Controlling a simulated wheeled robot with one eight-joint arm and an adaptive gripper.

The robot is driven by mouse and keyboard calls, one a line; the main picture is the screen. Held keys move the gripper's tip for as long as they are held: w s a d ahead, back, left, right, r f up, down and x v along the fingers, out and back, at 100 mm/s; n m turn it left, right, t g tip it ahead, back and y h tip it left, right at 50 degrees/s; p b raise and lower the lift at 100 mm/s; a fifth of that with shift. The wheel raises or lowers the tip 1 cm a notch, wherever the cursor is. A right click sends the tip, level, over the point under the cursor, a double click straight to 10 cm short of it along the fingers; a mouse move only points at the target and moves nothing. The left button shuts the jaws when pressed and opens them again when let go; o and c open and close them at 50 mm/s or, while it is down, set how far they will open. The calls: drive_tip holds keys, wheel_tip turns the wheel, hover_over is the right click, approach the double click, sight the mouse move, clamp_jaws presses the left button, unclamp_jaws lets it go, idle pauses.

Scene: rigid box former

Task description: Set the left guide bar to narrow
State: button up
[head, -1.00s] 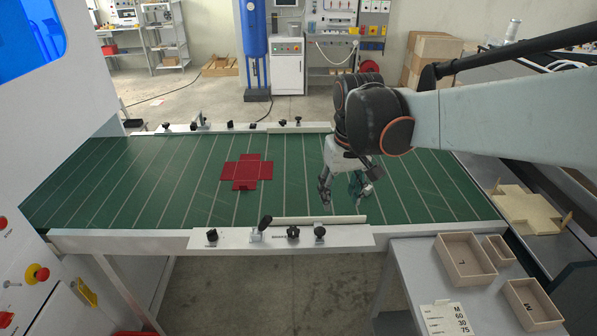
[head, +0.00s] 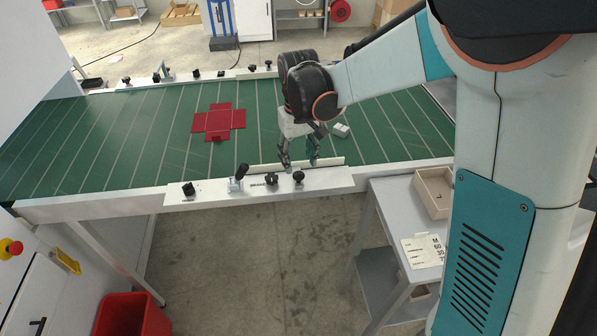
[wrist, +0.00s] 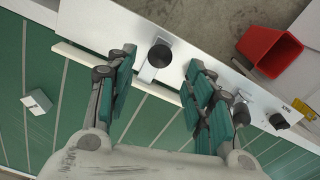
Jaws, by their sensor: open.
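The near guide bar is a pale strip (head: 330,161) along the near edge of the green conveyor, beside a white mounting plate (head: 215,194). The plate carries several black knobs and a lever clamp (head: 237,178). The bar also shows in the wrist view (wrist: 72,64). I cannot tell from any readable label whether it is the left bar. My gripper (head: 299,162) is open and empty, pointing down over this bar near the plate's right-hand knob (head: 298,177). In the wrist view that knob (wrist: 160,54) lies between the open fingers, beyond their tips; contact is not visible.
A red cross-shaped blank (head: 219,122) lies flat on the conveyor (head: 150,145). A small white box (head: 341,130) sits right of my gripper. A grey side table with a wooden tray (head: 434,192) and card (head: 424,251) stands right. A red bin (head: 130,316) is on the floor.

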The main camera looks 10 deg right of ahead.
sight(299, 174)
drive_tip(key=shift+f+b, duration=0.5)
drive_tip(key=shift+f, duration=1.85)
